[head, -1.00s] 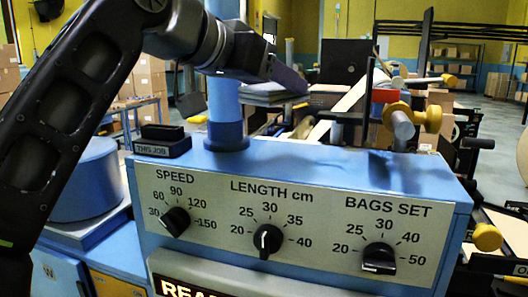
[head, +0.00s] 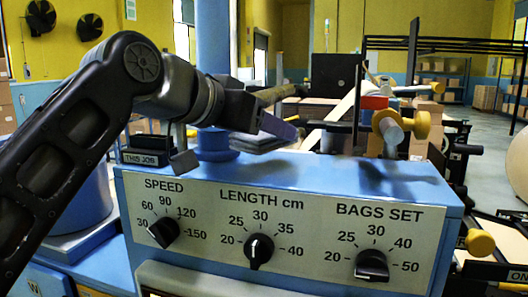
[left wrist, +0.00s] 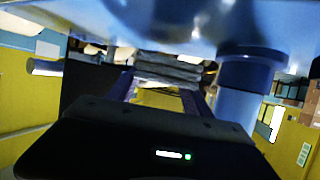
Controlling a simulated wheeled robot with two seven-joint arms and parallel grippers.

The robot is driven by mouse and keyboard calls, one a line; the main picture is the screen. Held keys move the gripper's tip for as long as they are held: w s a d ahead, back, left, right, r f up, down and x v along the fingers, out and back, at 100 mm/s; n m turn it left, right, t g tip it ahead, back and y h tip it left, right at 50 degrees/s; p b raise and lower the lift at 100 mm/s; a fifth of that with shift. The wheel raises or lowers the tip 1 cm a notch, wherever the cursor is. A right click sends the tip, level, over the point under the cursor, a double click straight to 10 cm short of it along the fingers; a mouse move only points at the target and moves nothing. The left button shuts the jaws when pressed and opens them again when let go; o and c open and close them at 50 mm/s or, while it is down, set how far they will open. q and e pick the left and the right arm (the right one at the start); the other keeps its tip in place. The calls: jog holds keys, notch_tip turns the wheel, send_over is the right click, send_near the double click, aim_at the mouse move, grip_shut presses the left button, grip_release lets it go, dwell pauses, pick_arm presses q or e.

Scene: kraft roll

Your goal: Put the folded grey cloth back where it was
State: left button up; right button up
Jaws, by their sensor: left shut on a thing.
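My left gripper (head: 285,130) reaches in from the left and is shut on the cloth. In the left wrist view the cloth (left wrist: 170,68) shows as stacked grey layers between the purple fingers, close to the blue surface. Part of it is hidden by the gripper in the head view. My right gripper is not in view.
The blue post (head: 215,142) stands close beside the gripper. A "THIS JOB" holder (head: 147,157) stands left of it. Yellow knobs (head: 415,125) and a red part (head: 374,102) are at the right. Three dials line the front panel (head: 285,225).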

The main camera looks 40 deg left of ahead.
aim_at(264, 151)
pick_arm(q)
jog(key=shift+f, duration=2)
jog(key=o, duration=1.5)
jog(key=b+v, duration=0.1)
jog(key=v, duration=1.1)
jog(key=shift+b, duration=0.35)
